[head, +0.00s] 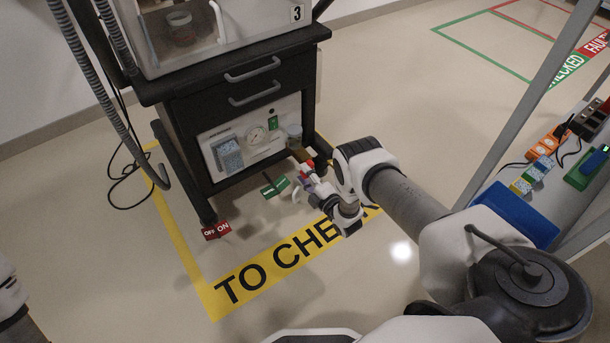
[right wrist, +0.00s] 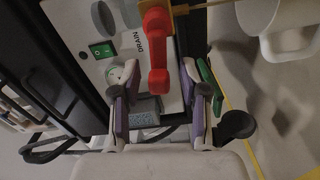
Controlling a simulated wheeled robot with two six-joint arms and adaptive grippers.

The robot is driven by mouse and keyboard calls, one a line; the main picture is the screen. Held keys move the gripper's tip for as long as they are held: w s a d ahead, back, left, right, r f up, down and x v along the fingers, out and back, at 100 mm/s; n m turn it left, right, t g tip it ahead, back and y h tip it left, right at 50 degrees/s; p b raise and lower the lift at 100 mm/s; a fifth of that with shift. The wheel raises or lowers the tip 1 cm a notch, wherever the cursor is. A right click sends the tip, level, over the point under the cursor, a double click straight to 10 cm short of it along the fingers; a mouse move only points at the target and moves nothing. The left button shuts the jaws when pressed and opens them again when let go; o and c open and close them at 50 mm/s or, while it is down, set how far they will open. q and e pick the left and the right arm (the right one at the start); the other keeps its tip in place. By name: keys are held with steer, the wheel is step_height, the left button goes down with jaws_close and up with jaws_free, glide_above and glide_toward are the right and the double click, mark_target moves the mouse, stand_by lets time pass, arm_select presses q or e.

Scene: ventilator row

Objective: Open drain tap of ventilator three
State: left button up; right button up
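Ventilator three (head: 240,80), a dark cart marked "3", stands at the upper left in the head view. Its lower white panel (head: 245,147) carries a gauge and a green switch. In the right wrist view the drain tap's red handle (right wrist: 158,50) hangs down beside the word "DRAIN", with a brass part above it. My right gripper (right wrist: 155,88) is open, one finger on either side of the handle's lower end; contact cannot be told. In the head view this gripper (head: 309,180) is low by the panel's right side. Only part of my left arm shows, at the left edge.
A side shelf with a blue bin (head: 513,212) stands right.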

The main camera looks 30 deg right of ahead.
steer(key=s, duration=1.2)
steer(key=shift+d, duration=0.45)
